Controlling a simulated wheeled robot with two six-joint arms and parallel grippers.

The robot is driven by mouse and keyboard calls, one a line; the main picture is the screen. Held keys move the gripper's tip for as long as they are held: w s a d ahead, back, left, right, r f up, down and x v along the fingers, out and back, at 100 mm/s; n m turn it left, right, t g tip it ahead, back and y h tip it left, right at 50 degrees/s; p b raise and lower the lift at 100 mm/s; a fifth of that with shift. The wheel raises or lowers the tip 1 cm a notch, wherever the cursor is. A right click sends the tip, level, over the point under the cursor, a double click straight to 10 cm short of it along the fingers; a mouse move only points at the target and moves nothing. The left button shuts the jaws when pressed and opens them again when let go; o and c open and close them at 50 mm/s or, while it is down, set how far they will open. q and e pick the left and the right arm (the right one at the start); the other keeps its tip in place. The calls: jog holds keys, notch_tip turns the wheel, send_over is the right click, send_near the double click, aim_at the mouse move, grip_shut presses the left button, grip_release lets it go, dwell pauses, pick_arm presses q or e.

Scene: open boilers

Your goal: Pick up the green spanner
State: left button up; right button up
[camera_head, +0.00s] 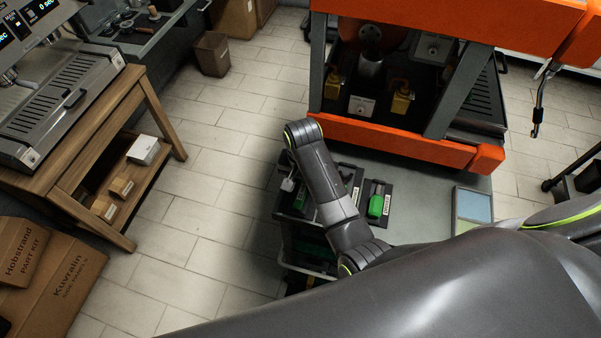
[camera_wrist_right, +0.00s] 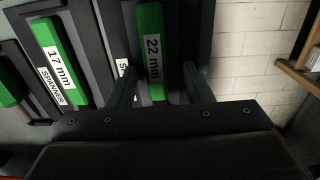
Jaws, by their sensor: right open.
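A green spanner marked 22 mm (camera_wrist_right: 151,45) lies in a dark holder in the right wrist view. My right gripper (camera_wrist_right: 158,85) is open, with one finger on each side of this spanner. Whether the fingers touch it is unclear. A second green spanner (camera_wrist_right: 63,52), labelled 17 mm, lies to its left, and part of another green piece (camera_wrist_right: 6,88) shows at the left edge. In the head view a green spanner (camera_head: 376,206) lies in a dark holder on the grey cart, and my right arm hides part of the others. My left gripper is not in view.
The grey cart top (camera_head: 425,215) carries a blue and green panel (camera_head: 473,208) at the right. An orange-framed boiler machine (camera_head: 400,140) stands behind the holders. A wooden bench (camera_head: 95,130) stands at left, with tiled floor between it and the cart.

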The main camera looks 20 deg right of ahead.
jog(key=shift+s, duration=0.1)
jog(key=shift+s+r, duration=0.1)
jog(key=shift+s, duration=0.1)
jog(key=shift+s+r, duration=0.1)
jog(key=shift+s, duration=0.15)
jog(key=c, duration=0.4)
jog(key=shift+c, duration=1.3)
jog(key=shift+w, duration=0.15)
grip_shut()
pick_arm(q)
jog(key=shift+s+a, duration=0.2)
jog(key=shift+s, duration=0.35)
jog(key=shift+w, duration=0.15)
